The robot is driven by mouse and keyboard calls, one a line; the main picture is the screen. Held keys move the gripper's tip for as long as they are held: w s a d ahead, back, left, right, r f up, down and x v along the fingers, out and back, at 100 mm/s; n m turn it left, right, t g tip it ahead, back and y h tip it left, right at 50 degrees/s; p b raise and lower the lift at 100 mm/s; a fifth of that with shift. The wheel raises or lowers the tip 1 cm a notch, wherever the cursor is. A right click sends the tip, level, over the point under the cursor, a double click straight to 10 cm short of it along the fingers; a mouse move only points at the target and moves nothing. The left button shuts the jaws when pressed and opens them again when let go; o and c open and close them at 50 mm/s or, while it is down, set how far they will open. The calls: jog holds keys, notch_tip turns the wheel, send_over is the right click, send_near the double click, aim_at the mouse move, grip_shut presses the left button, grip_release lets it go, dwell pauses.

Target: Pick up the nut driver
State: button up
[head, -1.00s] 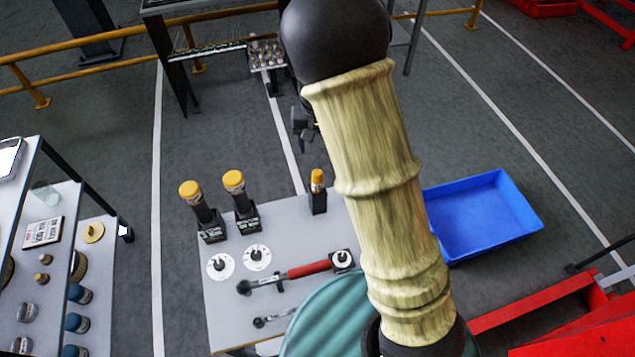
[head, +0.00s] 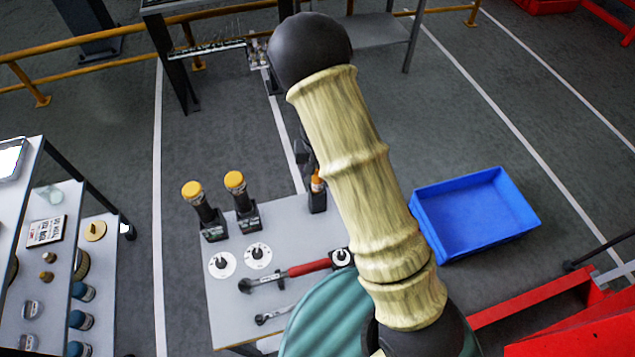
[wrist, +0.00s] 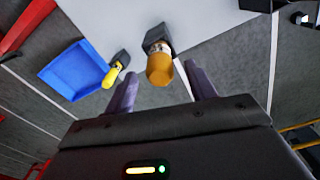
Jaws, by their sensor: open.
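An orange-handled tool, which looks like the nut driver (head: 317,186), stands upright in a small black holder at the table's far edge. In the wrist view its orange handle (wrist: 160,70) shows end-on, between my two fingers in the picture. My gripper (wrist: 161,87) is open and empty, with a finger on either side of the handle; I see no contact. In the head view my gripper (head: 304,152) is a dark shape beside the handle, partly hidden by my arm. The tool's shaft is hidden in the holder.
A yellow-handled tool (wrist: 113,73) in another holder is close by, towards the blue bin (head: 475,215). Two larger yellow-capped tools (head: 195,195) stand left on the grey table (head: 225,300). A red-handled wrench (head: 300,270) lies in front.

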aim_at(317, 181)
notch_tip(317, 181, down, 4)
jog(key=shift+f+p, duration=0.15)
jog(key=shift+p, duration=0.85)
jog(key=shift+s+f, duration=0.1)
jog(key=shift+f, duration=0.35)
jog(key=shift+s, duration=0.1)
jog(key=shift+c, duration=0.4)
grip_shut()
jog(key=shift+r, duration=0.1)
